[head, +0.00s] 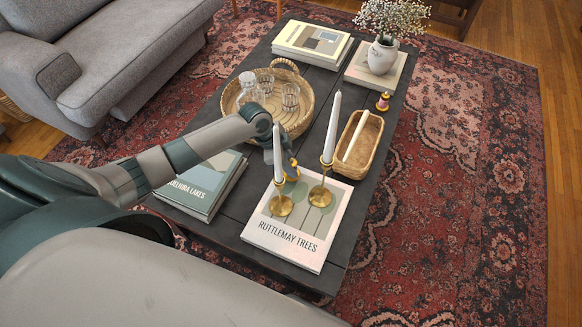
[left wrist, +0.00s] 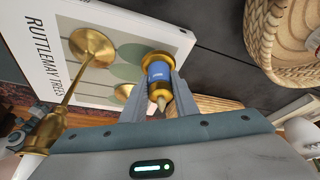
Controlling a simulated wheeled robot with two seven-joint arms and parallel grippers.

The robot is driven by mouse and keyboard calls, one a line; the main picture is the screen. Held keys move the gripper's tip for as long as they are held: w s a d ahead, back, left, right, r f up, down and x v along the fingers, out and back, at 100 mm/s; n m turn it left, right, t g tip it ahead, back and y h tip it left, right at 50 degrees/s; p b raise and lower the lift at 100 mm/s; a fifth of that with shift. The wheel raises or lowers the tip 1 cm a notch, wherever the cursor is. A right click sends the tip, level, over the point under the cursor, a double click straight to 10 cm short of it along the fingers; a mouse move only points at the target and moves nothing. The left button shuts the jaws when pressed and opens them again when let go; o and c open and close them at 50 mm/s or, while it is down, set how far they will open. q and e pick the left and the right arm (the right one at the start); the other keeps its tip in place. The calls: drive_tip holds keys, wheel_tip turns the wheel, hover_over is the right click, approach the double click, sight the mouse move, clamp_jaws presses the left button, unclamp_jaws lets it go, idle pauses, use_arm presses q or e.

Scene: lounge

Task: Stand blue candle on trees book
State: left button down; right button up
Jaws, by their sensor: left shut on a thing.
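The trees book (head: 262,232), a pale book lettered "RUTTLEMAY TREES", lies flat on the dark table; it also shows in the left wrist view (left wrist: 45,15). Two brass candlesticks with white candles, the left (head: 281,205) and the right (head: 320,194), stand on it. My left gripper (left wrist: 158,84) is shut on the blue candle (left wrist: 158,71), a small blue piece with gold bands and a pale pointed tip. In the head view the left gripper (head: 290,166) is at the book's far edge, behind the left candlestick, which partly hides it. The candle's height above the book is unclear.
A lakes book (head: 205,190) lies left of the trees book. A round wicker tray (head: 228,98) with glassware and an oblong basket (head: 369,152) with a white candle are behind. A spool (head: 383,102), stacked books (head: 312,43) and a flower vase (head: 382,56) are farther back.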

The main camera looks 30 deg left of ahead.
use_arm(q)
drive_tip(key=shift+w+f, duration=0.1)
drive_tip(key=shift+f, duration=0.7)
drive_tip(key=c, duration=1.4)
unclamp_jaws()
drive_tip(key=shift+f, duration=0.1)
drive_tip(key=v, duration=1.2)
